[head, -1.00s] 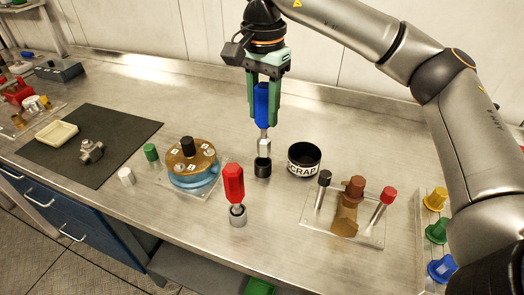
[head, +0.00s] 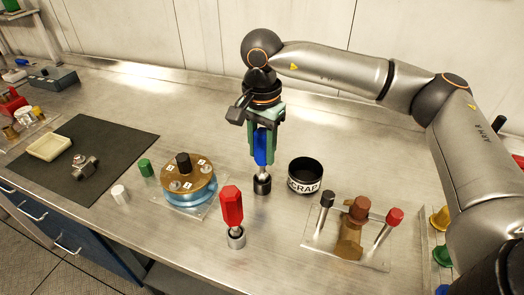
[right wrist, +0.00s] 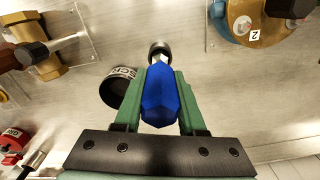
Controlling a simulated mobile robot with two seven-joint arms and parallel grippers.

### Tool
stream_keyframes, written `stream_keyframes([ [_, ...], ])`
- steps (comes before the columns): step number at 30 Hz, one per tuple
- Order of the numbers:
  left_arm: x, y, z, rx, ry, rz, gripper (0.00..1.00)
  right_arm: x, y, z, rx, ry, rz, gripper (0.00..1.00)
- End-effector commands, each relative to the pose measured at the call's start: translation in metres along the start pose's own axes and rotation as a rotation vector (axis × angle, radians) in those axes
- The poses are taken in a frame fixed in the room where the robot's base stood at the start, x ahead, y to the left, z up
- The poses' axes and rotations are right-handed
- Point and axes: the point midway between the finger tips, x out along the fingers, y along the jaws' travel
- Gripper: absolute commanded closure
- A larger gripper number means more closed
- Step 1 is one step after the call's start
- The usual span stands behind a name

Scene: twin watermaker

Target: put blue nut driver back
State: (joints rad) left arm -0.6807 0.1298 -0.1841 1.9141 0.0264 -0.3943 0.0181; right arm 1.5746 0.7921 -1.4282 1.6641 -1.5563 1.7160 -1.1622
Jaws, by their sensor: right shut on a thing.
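My right gripper (head: 262,158) is shut on the blue nut driver (head: 261,146), which is upright with its handle between the green fingers. The driver's metal lower end is at the mouth of the small black holder (head: 262,186) and seems to be inside it; how deep I cannot tell. In the right wrist view, the blue handle (right wrist: 161,98) lies between the fingers (right wrist: 161,82), and the black holder (right wrist: 160,47) is in line beyond it. My left gripper is not in view.
A red nut driver (head: 232,207) stands in a grey holder (head: 236,239) in front. The black scrap cup (head: 305,176) is close on the right, a blue-and-brown round fixture (head: 189,190) on the left. A clear plate (head: 372,252) with a brass fitting (head: 350,240) stands at right.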

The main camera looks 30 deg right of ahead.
Motion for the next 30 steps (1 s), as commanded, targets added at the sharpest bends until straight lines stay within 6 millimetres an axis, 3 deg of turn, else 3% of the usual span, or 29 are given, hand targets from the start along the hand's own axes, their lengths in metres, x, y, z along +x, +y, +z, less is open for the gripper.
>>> stream_keyframes([
  [3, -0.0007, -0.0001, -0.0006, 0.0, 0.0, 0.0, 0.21, 0.0097, 0.0001, -0.0001, 0.0, 0.001, -0.001, 1.0],
  [12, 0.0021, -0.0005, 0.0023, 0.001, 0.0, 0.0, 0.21, 0.0135, 0.0, -0.0001, 0.0, 0.001, -0.001, 1.0],
  [13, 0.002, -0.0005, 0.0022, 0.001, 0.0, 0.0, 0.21, 0.0135, 0.0001, -0.0001, 0.0, 0.001, 0.0, 0.59],
  [15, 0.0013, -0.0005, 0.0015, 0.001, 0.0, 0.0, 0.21, 0.0124, 0.0001, -0.0001, 0.0, 0.001, 0.0, 0.51],
  [21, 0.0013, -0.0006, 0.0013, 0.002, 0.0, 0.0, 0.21, 0.0122, 0.0001, 0.0, 0.0, 0.001, 0.0, 0.3],
  [30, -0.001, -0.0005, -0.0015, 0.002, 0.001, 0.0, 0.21, 0.0081, 0.0, 0.0, -0.001, 0.001, -0.001, 0.3],
])
